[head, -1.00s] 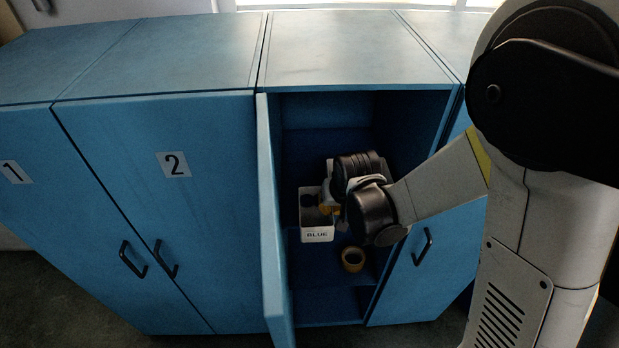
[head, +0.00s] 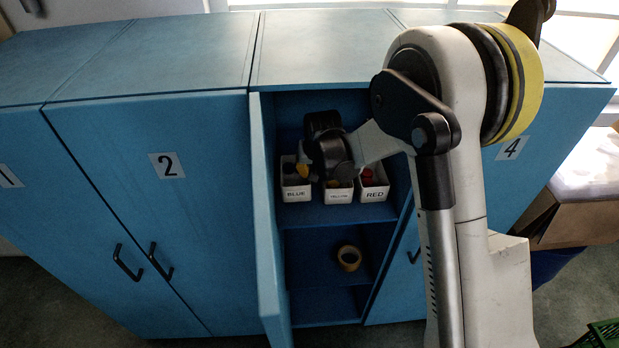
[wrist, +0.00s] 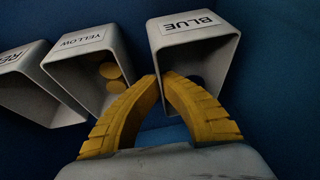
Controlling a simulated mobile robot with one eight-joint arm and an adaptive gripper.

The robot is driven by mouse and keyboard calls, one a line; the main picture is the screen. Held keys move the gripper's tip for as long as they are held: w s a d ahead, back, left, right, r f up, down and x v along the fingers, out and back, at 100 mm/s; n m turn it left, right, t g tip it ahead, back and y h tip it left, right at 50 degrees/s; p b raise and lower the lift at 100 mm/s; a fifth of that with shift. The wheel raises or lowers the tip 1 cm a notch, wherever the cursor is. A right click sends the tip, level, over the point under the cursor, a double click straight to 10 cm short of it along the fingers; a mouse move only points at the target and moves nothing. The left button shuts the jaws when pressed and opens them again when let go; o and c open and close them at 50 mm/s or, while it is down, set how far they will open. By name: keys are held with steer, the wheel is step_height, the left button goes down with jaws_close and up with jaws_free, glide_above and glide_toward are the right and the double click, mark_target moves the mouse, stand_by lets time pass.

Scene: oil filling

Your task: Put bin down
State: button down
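The white bin labelled BLUE (head: 296,193) is upright on the upper shelf inside the open locker, left of the bin labelled YELLOW (head: 338,196). In the wrist view the blue bin (wrist: 193,36) is at upper right, with dark contents. My gripper (wrist: 161,80) has yellow fingers closed about its side wall, one inside and one outside, on the side facing the yellow bin. In the head view my gripper (head: 305,172) is partly hidden behind my wrist. Whether the bin's base fully touches the shelf is hard to tell.
The red bin (head: 374,193) stands right of the yellow bin. A tape roll (head: 349,258) lies on the shelf below. The open locker door (head: 266,220) stands close on the left. A cardboard box (head: 575,215) is at the far right.

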steer(key=shift+f, duration=1.05)
steer(key=shift+f, duration=0.1)
steer(key=c, duration=1.9)
jaws_free()
steer(key=v, duration=0.7)
steer(key=shift+s+r+p, duration=0.2)
steer(key=shift+r+p, duration=0.15)
steer(key=shift+p, duration=0.1)
